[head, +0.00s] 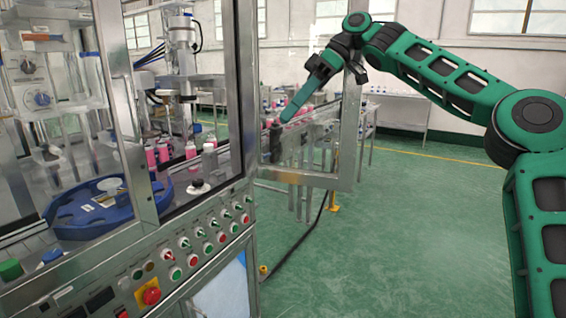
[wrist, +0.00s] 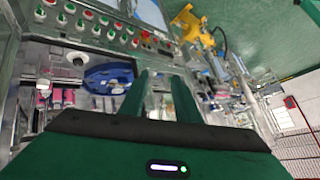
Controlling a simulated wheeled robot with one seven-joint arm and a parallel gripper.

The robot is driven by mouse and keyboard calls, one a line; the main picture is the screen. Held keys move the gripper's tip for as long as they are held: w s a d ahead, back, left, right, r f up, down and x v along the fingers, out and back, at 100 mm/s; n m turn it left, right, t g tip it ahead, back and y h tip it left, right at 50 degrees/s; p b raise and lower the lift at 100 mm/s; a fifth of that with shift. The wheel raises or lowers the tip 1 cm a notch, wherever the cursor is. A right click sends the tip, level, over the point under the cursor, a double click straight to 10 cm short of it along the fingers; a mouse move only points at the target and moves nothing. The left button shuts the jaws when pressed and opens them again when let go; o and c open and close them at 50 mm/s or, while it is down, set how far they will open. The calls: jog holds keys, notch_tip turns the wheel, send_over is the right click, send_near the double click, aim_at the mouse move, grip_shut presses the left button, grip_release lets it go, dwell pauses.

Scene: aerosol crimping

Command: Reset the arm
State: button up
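My green arm reaches in from the right side of the head view, bends at a raised elbow and slopes down to the left. My gripper (head: 290,112) hangs beside the open door of the crimping machine, pointing down and left. In the wrist view my gripper (wrist: 159,76) shows two green fingers with a gap between them and nothing held. Whether the fingers touch the door or its dark handle (head: 276,142) cannot be told from the head view.
The crimping machine's door frame (head: 346,135) stands open close to my gripper. Pink bottles (head: 163,153) and a blue tray (head: 75,222) are inside the machine. A control panel with buttons (head: 175,273) runs along its front. Green floor (head: 420,230) at the right is clear.

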jog(key=s+d+f+m+t+h, duration=0.1)
jog(key=s+d+f+m+h, duration=0.15)
jog(key=f, duration=0.45)
jog(key=s+d+f+m+t+h, duration=0.1)
jog(key=s+f+m+h, duration=0.25)
jog(key=f, duration=0.35)
jog(key=s+d+f+m+h, duration=0.1)
jog(key=s+d+f+m, duration=0.3)
jog(key=d, duration=0.5)
jog(key=s+d+f+m+t+h, duration=0.1)
jog(key=s+d+f+m, duration=0.15)
jog(key=s+d, duration=0.4)
jog(key=s+d+f+m+h, duration=0.15)
jog(key=s+d+m, duration=0.25)
jog(key=d, duration=0.7)
jog(key=s+d+f+m+y, duration=0.1)
jog(key=s+d+f+m, duration=0.2)
jog(key=s, duration=0.6)
jog(key=s+d+f+m, duration=0.4)
jog(key=s+d+f, duration=0.2)
jog(key=s, duration=0.3)
jog(key=shift+t+y, duration=0.3)
jog(key=shift+y, duration=0.05)
jog(key=shift+a, duration=0.1)
